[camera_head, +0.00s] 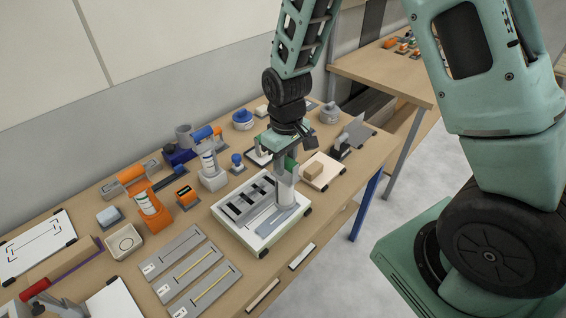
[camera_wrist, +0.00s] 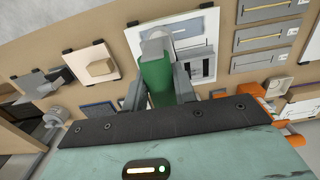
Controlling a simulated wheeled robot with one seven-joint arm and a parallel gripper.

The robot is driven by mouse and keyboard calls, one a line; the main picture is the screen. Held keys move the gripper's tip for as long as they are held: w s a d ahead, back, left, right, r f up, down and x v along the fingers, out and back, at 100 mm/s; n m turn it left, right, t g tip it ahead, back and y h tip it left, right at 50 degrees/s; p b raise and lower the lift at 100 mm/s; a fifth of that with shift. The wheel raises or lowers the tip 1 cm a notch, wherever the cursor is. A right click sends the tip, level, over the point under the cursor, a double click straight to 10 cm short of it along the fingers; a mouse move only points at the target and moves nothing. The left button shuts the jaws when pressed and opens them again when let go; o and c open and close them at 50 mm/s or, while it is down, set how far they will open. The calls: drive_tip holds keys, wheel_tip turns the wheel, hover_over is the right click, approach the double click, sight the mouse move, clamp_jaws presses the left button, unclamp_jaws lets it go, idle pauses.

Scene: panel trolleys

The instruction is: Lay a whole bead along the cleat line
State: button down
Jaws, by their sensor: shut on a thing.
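My gripper (camera_head: 288,162) is shut on an upright tube with a green body and a pale lower part (camera_head: 285,190). It hangs over the right part of a white panel board (camera_head: 246,242) with black corner pieces. In the wrist view, the tube's green body (camera_wrist: 155,78) sits between the two fingers, over the same board (camera_wrist: 206,28). The board bears a grey insert with black bars (camera_head: 244,203) and a flat blue-grey plate (camera_head: 277,220) below the tube. The tube's tip and any contact with the board cannot be made out. No bead is distinguishable beneath it.
Several grey strips (camera_head: 187,270) with lines along them lie left of the board. An orange tool (camera_head: 148,203) and a white-and-blue dispenser (camera_head: 210,168) stand behind. A small board with a tan block (camera_head: 314,170) lies right. The bench's front edge is close.

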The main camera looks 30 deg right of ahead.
idle(0.4)
wheel_tip(320, 180, up, 5)
drive_tip(key=p, duration=0.4)
idle(0.4)
